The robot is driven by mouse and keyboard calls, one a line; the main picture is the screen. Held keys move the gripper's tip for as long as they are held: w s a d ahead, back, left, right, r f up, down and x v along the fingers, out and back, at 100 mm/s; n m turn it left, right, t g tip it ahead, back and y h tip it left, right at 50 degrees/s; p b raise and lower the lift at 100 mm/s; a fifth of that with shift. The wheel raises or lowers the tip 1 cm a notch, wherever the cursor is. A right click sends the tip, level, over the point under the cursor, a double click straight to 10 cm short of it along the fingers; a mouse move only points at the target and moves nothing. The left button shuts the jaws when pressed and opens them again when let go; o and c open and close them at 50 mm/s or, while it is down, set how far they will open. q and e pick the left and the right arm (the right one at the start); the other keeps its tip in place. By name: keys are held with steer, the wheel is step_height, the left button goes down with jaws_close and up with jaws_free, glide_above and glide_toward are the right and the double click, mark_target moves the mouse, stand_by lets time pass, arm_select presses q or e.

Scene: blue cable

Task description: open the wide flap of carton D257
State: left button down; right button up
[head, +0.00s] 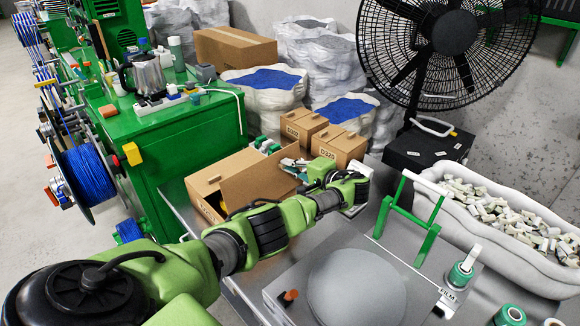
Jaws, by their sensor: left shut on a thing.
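An open brown carton (206,206) stands on the grey table at the middle left. Its label is mostly hidden, so I cannot read D257. A wide flap (256,187) of it stands raised and tilted on the near side. My left arm reaches in from the lower left and bends back at the wrist, to the right of the carton. My left gripper (294,167) points left at the flap's right end and is shut on it; the contact is small and partly hidden. My right gripper is not in view.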

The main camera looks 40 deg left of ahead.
arm_select(q)
steer(key=shift+s+d+f, duration=0.1)
steer(key=shift+s+f, duration=0.2)
steer(key=shift+f, duration=0.25)
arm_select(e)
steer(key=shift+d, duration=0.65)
arm_select(q)
steer(key=c, duration=2.2)
jaws_free()
steer(key=shift+o, duration=0.2)
steer(key=v, duration=1.1)
steer(key=shift+d+r, duration=0.25)
steer(key=shift+r, duration=0.05)
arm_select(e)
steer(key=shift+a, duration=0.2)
arm_select(q)
steer(key=shift+w, duration=0.1)
